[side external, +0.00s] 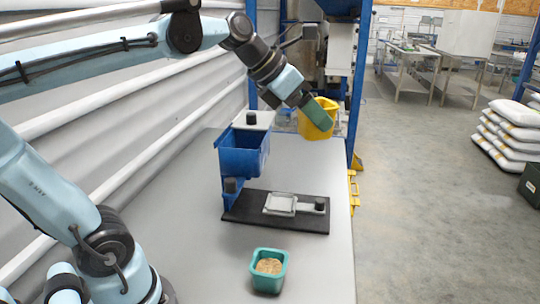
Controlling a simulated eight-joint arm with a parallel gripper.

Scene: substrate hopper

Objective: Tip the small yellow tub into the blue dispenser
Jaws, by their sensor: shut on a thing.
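The yellow tub (313,121) is held up in the air, to the right of the blue dispenser and a little higher in the picture. It looks tilted, and its contents cannot be made out. My gripper (318,112) is shut on the tub. The blue dispenser (240,160) is an open-topped box on a stand at the back left of the grey table. Its inside is mostly hidden. The tub and the dispenser appear apart.
A black base plate (262,218) with a pale tray (281,205) lies by the dispenser. A teal tub (268,279) with tan grains stands at the table's front. A blue post (361,90) rises behind right. The grey table's (205,235) left side is bare.

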